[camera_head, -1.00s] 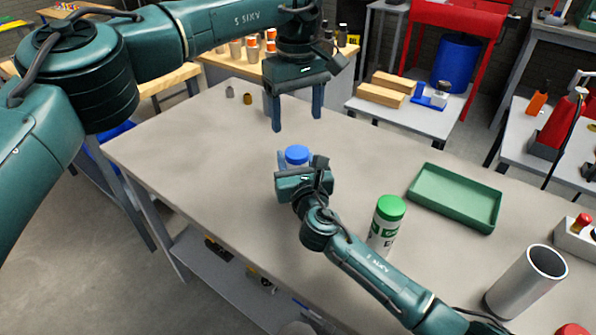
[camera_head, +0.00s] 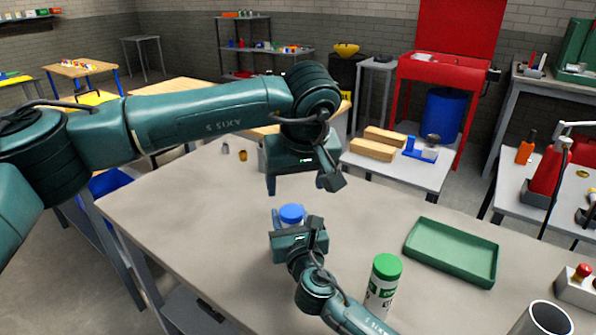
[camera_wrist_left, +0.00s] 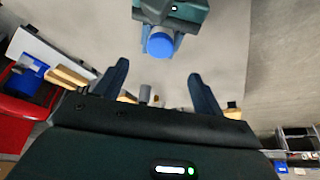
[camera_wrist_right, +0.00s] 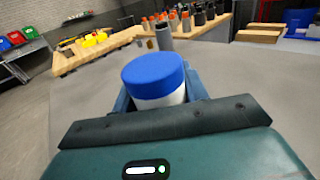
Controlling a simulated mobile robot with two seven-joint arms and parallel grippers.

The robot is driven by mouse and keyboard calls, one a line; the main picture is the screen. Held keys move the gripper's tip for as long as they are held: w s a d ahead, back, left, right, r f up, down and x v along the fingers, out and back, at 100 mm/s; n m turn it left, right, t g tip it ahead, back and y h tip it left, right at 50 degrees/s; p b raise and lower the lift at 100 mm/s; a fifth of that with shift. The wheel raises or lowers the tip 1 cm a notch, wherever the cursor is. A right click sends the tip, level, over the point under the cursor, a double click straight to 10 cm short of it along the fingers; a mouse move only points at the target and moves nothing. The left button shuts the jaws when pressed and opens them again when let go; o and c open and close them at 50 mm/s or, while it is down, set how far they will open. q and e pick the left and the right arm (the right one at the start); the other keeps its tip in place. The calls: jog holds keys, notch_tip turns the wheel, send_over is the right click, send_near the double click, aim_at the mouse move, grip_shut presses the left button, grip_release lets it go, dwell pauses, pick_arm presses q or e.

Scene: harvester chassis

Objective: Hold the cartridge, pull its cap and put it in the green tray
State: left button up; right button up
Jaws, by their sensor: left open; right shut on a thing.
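The cartridge is white with a blue cap (camera_head: 291,213), and it stands upright in my right gripper (camera_head: 289,222). In the right wrist view its white body (camera_wrist_right: 160,99) shows between the shut fingers, with the blue cap (camera_wrist_right: 153,72) clear above them. My left gripper (camera_head: 297,186) is open and empty, pointing down above and slightly behind the cap. In the left wrist view the cap (camera_wrist_left: 160,46) lies beyond the gap between its open fingers (camera_wrist_left: 158,76), apart from them. The green tray (camera_head: 452,252) is empty on the table at the right.
A white container with a green lid (camera_head: 387,266) stands on the table (camera_head: 180,205) right of my right gripper. A grey open cylinder (camera_head: 545,318) stands near the lower right corner. Small items (camera_head: 243,155) sit at the table's far edge. The table's left part is clear.

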aim_at(291, 210)
pick_arm(q)
jog(key=x, duration=0.9)
jog(key=shift+f, duration=0.1)
jog(key=c, duration=1.2)
jog(key=shift+r, duration=0.3)
jog(key=shift+r, duration=0.9)
jog(key=shift+r, duration=0.1)
jog(key=shift+r, duration=1.95)
pick_arm(e)
jog(key=o, duration=1.5)
jog(key=shift+c, duration=0.2)
